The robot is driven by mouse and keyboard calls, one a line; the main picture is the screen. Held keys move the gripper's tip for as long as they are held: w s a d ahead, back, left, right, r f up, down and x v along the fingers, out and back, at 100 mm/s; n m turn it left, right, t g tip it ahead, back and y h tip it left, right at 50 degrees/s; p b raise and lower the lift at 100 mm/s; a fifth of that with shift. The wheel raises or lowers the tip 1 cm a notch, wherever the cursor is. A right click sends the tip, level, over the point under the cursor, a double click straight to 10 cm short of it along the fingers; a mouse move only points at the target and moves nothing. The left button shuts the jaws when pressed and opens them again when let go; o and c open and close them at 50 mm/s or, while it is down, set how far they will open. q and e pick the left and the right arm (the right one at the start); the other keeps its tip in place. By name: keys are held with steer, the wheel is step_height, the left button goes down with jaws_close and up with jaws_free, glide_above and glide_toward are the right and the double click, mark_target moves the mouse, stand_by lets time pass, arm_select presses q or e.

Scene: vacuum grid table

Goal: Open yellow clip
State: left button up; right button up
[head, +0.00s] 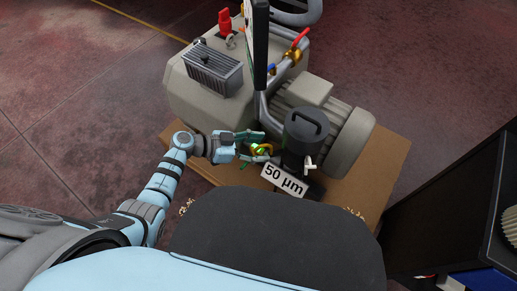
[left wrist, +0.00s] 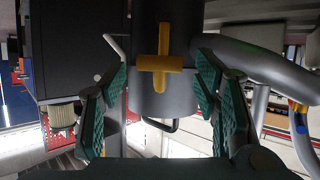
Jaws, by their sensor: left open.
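The yellow clip (left wrist: 160,66) is a T-shaped yellow piece on the front of a grey cylindrical housing in the left wrist view. It stands upright near the middle of that view. My left gripper (left wrist: 161,88) is open, with one green-padded finger on each side of the clip and clear gaps between. In the head view my left gripper (head: 259,147) reaches in from the left, close beside the dark filter canister (head: 305,138). A small yellow part shows by its fingers there; the fingers partly hide it. My right gripper is not in view.
A grey pump unit (head: 190,92) with a ribbed motor (head: 352,130) stands on a brown board (head: 378,180). A "50 µm" label (head: 285,181) is in front of the canister. Pipes and a red-handled valve (head: 300,39) rise behind. A dark cabinet (head: 440,225) is at the right.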

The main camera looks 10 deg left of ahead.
arm_select(q)
steer(key=shift+w+d, duration=0.1)
steer(key=shift+d, duration=0.05)
steer(key=shift+c, duration=0.2)
steer(key=c, duration=1)
steer(key=shift+f, duration=0.15)
jaws_close()
